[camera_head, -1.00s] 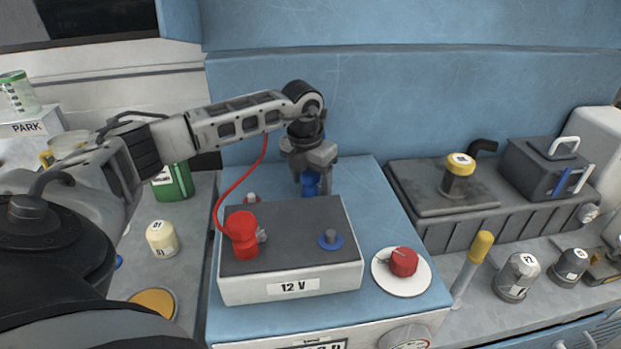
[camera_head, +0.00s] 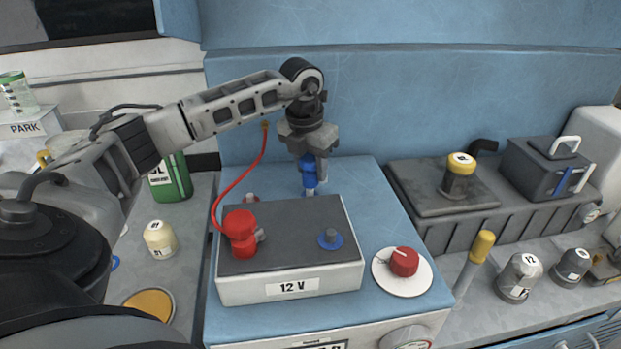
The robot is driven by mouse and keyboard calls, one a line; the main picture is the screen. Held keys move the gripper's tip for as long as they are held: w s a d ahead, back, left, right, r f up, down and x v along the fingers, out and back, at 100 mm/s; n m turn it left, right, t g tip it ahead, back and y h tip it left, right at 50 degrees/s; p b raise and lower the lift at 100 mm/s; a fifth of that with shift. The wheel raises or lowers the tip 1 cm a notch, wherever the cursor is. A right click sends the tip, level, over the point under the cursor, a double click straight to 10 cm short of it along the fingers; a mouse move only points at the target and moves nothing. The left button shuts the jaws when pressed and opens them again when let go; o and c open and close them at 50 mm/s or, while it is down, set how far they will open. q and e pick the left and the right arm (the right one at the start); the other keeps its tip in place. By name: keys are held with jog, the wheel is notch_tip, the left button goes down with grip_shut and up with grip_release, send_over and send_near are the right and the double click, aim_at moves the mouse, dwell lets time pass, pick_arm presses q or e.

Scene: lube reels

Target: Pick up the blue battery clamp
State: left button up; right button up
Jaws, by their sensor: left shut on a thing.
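The blue battery clamp (camera_head: 308,170) hangs below my left gripper (camera_head: 310,155), which is shut on its upper part. The clamp's grey metal end (camera_head: 310,190) points down near the back edge of the battery. The 12 V battery (camera_head: 292,250) has a dark top and white sides. A red clamp (camera_head: 240,232) sits on its left front, with a red cable running up to the wall. A post with a blue ring (camera_head: 330,239) is bare at the right front. I do not see my right gripper.
The battery stands on a blue bench unit (camera_head: 400,215) with a red knob (camera_head: 404,262) at its right. To the right are a grey tray with a yellow-capped bottle (camera_head: 458,177), a yellow-handled tool (camera_head: 476,255) and small canisters. A green can (camera_head: 170,178) stands at the left.

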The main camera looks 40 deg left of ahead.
pick_arm(q)
jog(key=s+d+r, duration=0.2)
jog(key=d+r, duration=0.1)
jog(key=s+d+r+b, duration=0.1)
jog(key=s+d+r, duration=0.2)
jog(key=d, duration=0.1)
jog(key=s+d+r, duration=0.3)
jog(key=shift+d+b, duration=0.15)
jog(key=shift+b, duration=0.25)
jog(key=s+d+r+m+h, duration=0.1)
jog(key=s+d+r+m, duration=0.3)
jog(key=m, duration=0.5)
jog(key=shift+s+d+r, duration=0.4)
jog(key=shift+d+r, duration=0.05)
jog(key=shift+d, duration=0.4)
jog(key=shift+f, duration=0.1)
